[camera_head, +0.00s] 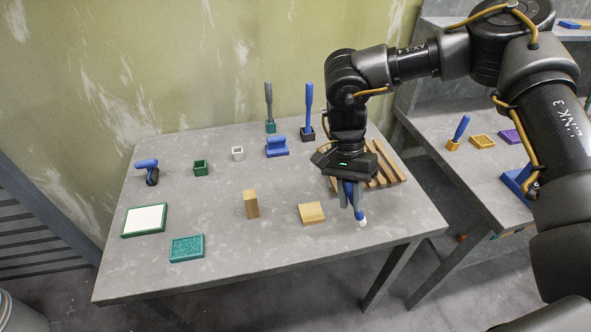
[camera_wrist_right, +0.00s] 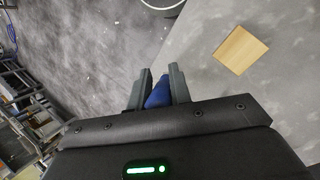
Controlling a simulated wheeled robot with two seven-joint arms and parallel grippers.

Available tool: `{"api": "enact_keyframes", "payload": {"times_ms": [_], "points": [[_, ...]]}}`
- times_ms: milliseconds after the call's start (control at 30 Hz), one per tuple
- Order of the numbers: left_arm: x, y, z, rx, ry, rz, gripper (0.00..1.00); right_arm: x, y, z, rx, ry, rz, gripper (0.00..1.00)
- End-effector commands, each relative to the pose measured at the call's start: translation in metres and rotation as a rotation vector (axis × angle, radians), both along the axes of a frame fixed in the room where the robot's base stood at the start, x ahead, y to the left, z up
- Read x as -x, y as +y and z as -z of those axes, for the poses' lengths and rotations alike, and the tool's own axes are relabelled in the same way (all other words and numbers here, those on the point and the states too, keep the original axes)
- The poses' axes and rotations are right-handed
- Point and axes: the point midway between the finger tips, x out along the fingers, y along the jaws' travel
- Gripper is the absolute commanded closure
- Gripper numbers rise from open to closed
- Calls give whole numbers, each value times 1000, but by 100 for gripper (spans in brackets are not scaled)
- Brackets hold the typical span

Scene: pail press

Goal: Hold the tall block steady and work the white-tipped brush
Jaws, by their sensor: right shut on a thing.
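The tall wooden block (camera_head: 251,204) stands upright near the middle of the table, apart from both grippers. My right gripper (camera_head: 350,196) is shut on the blue brush, whose white tip (camera_head: 362,220) points down near the table's front right edge. In the right wrist view the brush (camera_wrist_right: 158,93) shows as a blue piece between the two fingers (camera_wrist_right: 158,84); its tip is hidden there. I cannot tell from the head view whether the tip touches the table. My left gripper is in neither view.
A flat wooden block (camera_head: 311,213) lies left of the right gripper. A wooden slatted rack (camera_head: 385,166) is behind it. A white pad in a green frame (camera_head: 145,220), a teal tray (camera_head: 187,248), a blue roller (camera_head: 147,165) and small cups stand leftward. The front middle is clear.

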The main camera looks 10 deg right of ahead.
Motion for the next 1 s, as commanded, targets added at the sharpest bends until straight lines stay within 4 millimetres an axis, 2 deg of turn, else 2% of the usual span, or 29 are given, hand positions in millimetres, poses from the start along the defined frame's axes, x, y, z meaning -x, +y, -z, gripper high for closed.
{"api": "enact_keyframes", "payload": {"times_ms": [233,367,467,567,700,800,900,1000], "points": [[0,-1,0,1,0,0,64,2,2,2,-96,-16,-2,100],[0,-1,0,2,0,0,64,-10,31,-8,-173,-31,-9,100],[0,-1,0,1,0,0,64,-25,61,-22,-227,-42,-3,100],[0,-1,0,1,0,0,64,-43,97,-45,-286,-55,10,100],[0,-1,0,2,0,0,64,-68,146,-89,-373,-77,37,100],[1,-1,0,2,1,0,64,-82,172,-120,-431,-91,57,100],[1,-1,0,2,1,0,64,-93,188,-148,-490,-108,73,100],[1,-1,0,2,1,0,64,-102,192,-165,-572,-124,88,100]]}}
